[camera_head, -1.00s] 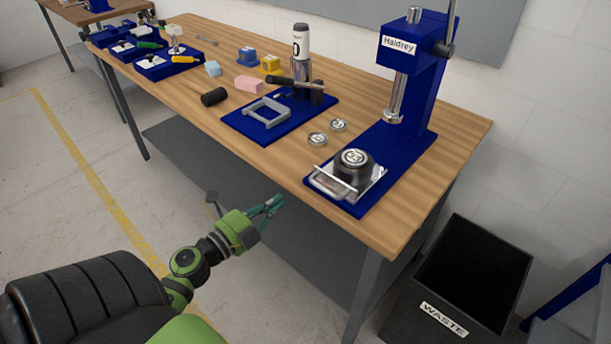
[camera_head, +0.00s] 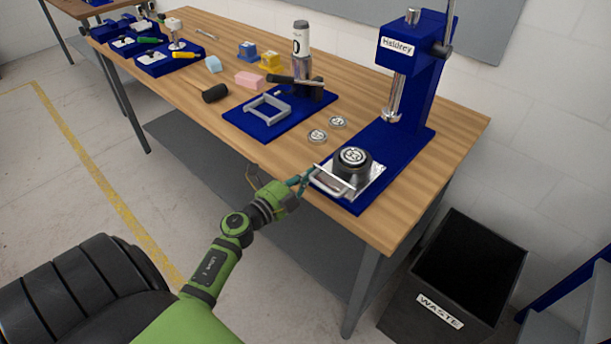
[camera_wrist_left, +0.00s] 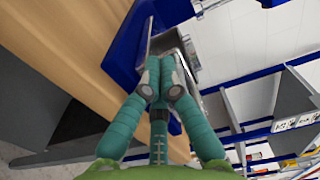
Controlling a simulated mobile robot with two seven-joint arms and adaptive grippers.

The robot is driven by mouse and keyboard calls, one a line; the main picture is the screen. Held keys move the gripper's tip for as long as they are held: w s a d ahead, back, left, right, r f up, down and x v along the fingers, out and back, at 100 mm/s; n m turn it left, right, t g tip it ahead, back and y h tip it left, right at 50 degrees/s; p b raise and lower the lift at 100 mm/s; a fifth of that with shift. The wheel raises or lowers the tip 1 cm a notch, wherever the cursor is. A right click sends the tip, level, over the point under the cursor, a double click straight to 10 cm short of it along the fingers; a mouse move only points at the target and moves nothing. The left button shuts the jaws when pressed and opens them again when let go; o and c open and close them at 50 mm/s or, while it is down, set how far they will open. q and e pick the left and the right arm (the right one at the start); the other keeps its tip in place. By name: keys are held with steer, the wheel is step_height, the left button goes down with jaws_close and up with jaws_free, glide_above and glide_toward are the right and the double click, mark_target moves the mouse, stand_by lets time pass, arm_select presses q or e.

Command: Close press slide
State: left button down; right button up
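The blue press (camera_head: 408,75) labelled Haldrey stands at the right end of the table. Its metal slide (camera_head: 369,186) sits at the front of the blue base, pulled out from under the ram (camera_head: 394,98). A dark round mould with a silver top (camera_head: 352,159) is on the slide. The slide's grey handle (camera_head: 329,187) faces the table's front edge. My left gripper (camera_head: 305,178) is at the handle's left end; contact is unclear. In the left wrist view its teal fingertips (camera_wrist_left: 163,88) are together in front of the metal slide (camera_wrist_left: 168,42). My right gripper is not seen.
Two silver discs (camera_head: 328,128) lie left of the press. A blue board with a grey frame (camera_head: 267,108) is farther left, with a dark cylinder (camera_head: 215,93) and coloured blocks near it. A black waste bin (camera_head: 450,290) stands on the floor at the right.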

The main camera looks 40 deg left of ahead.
mark_target(328, 162)
arm_select(q)
steer(key=w, duration=0.9)
steer(key=shift+d+b, duration=0.35)
steer(key=shift+b, duration=0.05)
steer(key=shift+s, duration=0.1)
